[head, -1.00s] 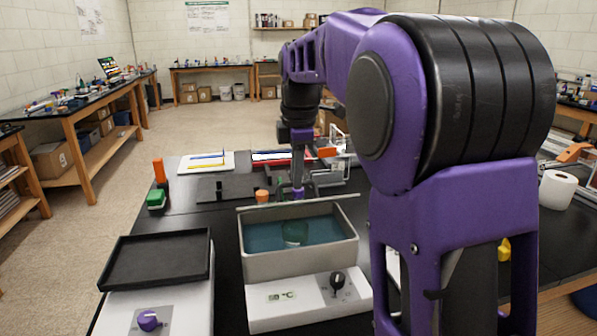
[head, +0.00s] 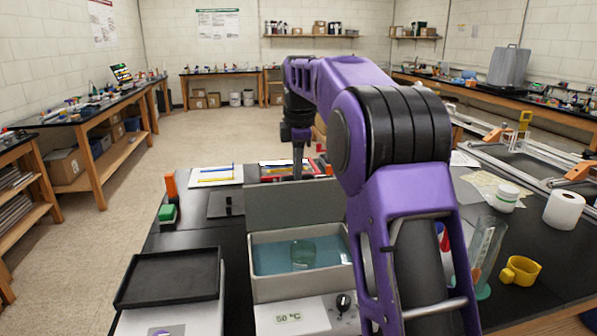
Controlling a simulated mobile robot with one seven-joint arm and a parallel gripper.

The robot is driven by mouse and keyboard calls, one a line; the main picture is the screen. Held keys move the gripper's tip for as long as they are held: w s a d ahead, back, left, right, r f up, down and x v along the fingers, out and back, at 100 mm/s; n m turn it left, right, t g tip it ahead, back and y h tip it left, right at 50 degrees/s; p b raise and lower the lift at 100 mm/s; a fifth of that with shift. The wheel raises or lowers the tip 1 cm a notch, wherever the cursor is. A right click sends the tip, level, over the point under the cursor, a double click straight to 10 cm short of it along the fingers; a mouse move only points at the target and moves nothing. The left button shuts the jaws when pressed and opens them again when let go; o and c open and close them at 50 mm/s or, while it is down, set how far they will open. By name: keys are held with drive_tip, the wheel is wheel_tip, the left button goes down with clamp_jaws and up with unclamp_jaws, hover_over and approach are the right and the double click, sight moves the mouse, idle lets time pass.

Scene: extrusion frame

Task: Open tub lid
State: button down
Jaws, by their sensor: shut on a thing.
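The tub is a grey open-topped water bath (head: 262,286) on the black bench, with blue-green water and a green-tinted glass vessel (head: 303,252) in it. Its grey lid (head: 293,205) stands raised along the tub's rear edge, its broad face towards me, so the inside is uncovered. My gripper (head: 298,174) reaches down to the lid's top edge and is shut on the lid. Its fingertips are small and partly hidden at that edge.
A black tray (head: 168,278) is left of the tub. My arm covers the area right of the tub.

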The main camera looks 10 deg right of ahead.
drive_tip(key=shift+f, duration=0.35)
drive_tip(key=c, duration=0.9)
unclamp_jaws()
drive_tip(key=shift+w, duration=0.1)
drive_tip(key=shift+r, duration=0.15)
drive_tip(key=r, duration=0.4)
drive_tip(key=s+r, duration=0.1)
drive_tip(key=r, duration=0.3)
drive_tip(key=s+r, duration=0.1)
drive_tip(key=r, duration=0.2)
drive_tip(key=shift+s+r, duration=0.1)
drive_tip(key=shift+r, duration=0.3)
drive_tip(key=shift+a, duration=0.1)
